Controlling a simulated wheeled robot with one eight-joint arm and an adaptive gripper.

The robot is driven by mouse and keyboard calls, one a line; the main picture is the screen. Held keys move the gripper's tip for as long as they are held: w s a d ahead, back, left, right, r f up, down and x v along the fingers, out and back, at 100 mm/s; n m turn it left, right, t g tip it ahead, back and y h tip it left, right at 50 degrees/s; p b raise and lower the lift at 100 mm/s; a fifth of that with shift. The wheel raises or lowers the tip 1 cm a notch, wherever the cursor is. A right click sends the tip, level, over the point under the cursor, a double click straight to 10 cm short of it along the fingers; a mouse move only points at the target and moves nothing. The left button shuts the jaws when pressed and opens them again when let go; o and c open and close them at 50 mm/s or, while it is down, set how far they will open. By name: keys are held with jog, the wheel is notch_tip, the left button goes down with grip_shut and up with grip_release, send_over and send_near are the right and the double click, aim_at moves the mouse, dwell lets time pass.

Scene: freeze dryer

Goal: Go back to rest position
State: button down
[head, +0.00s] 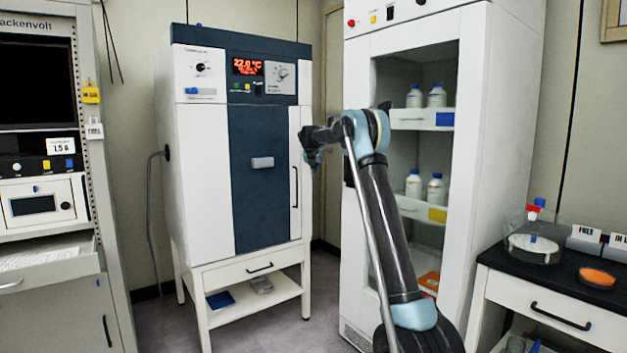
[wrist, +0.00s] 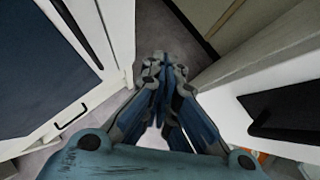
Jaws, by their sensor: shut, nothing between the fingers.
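My gripper (wrist: 160,62) shows in the wrist view with its fingertips together and nothing between them. It points down toward the gap between the freeze dryer and the tall white cabinet. In the head view my gripper (head: 312,156) is small, at the end of my raised arm, in front of the freeze dryer's right edge. The freeze dryer (head: 262,180) is white and dark blue, with a red display reading about 22.0 °C. Its door looks closed. My gripper appears close to its right side handle; I cannot tell whether they touch.
The tall white cabinet (head: 500,130) with bottles on shelves stands right of the dryer, partly behind my arm. A black-topped bench (head: 550,290) holds a clear round container and an orange dish. An equipment rack (head: 95,150) stands at left. Floor (head: 165,320) is clear between rack and dryer.

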jog(key=s+d+m+g, duration=0.1)
jog(key=s+d+m, duration=0.5)
jog(key=s, duration=0.7)
jog(key=s+d+m+g, duration=0.1)
jog(key=s+d+m, duration=0.4)
jog(key=s, duration=0.9)
jog(key=s+d+m+g, duration=0.2)
jog(key=s+d+m, duration=0.4)
jog(key=s, duration=0.7)
jog(key=s+d+f+m+g, duration=0.1)
jog(key=s+f+m, duration=0.4)
jog(key=s+f, duration=0.3)
jog(key=s+d+f+m+y, duration=0.1)
jog(key=s+f+m, duration=0.5)
jog(key=s, duration=1.1)
jog(key=s+d+f+m+g, duration=0.1)
jog(key=s+f+m, duration=0.4)
jog(key=s+f, duration=0.6)
jog(key=shift+s+d+m+g+y, duration=0.2)
jog(key=shift+s+m+g+y, duration=0.15)
jog(key=shift+s, duration=0.85)
jog(key=shift+f, duration=0.1)
jog(key=shift+w+f, duration=0.2)
jog(key=shift+w, duration=0.3)
